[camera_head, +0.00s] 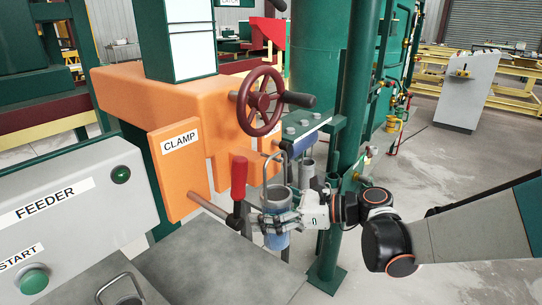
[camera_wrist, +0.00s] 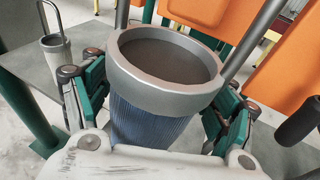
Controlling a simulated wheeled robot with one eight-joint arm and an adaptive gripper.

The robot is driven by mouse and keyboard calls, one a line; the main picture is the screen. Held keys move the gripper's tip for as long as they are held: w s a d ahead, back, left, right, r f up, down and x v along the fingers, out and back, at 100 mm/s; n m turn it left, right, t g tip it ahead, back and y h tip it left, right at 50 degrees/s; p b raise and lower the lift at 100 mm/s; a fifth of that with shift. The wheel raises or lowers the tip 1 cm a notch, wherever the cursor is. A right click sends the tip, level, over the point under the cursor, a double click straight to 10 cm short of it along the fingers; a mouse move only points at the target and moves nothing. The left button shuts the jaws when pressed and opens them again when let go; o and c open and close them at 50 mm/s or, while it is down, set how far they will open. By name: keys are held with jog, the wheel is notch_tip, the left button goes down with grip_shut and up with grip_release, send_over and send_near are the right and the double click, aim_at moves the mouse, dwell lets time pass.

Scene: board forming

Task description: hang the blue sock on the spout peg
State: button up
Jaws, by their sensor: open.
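The blue sock (camera_head: 278,241) hangs upright as a ribbed blue sleeve under a wide grey ring, with a thin wire bail rising above it. In the wrist view the sock (camera_wrist: 150,122) and its open-topped ring fill the middle. My gripper (camera_head: 279,222) is open, with its green-padded fingers on either side of the sock just below the ring; whether they touch it I cannot tell. A bracket (camera_head: 305,137) with a blue-edged plate and bolts stands above and behind the sock. I cannot tell which part is the spout peg.
The orange clamp housing (camera_head: 178,165), handwheel (camera_head: 262,97) and green post (camera_head: 345,150) crowd the space. The floor at right is open.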

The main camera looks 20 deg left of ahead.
jog(key=d+r, duration=0.2)
jog(key=d, duration=0.9)
jog(key=w+d+r+m+t+y, duration=0.1)
jog(key=w+d+r+m+t, duration=0.15)
jog(key=r+m+t, duration=0.35)
jog(key=w+d+r+m+t, duration=0.25)
jog(key=r+m+t, duration=0.2)
jog(key=r, duration=0.35)
jog(key=w+d+r+m+t+h, duration=0.25)
jog(key=d+m+t+h, duration=0.35)
jog(key=m, duration=0.4)
jog(key=w+d+r+m+t+h, duration=0.1)
jog(key=d+r+m+t+h, duration=0.25)
jog(key=d+m+h, duration=0.5)
jog(key=s+d+f+m+g+h, duration=0.5)
jog(key=s+d+f+m, duration=0.5)
jog(key=m, duration=0.7)
jog(key=s+a+f+m+g+y, duration=0.1)
jog(key=s+a+f+m+g, duration=0.1)
jog(key=s+f+m+g, duration=0.2)
jog(key=s+a+f+m+g+y, duration=0.1)
jog(key=s+a+f+m+g, duration=0.1)
jog(key=s+f, duration=0.8)
jog(key=shift+s+a+m+g+y, duration=0.15)
jog(key=shift+a+m+g+y, duration=0.25)
jog(key=shift+m+g, duration=0.6)
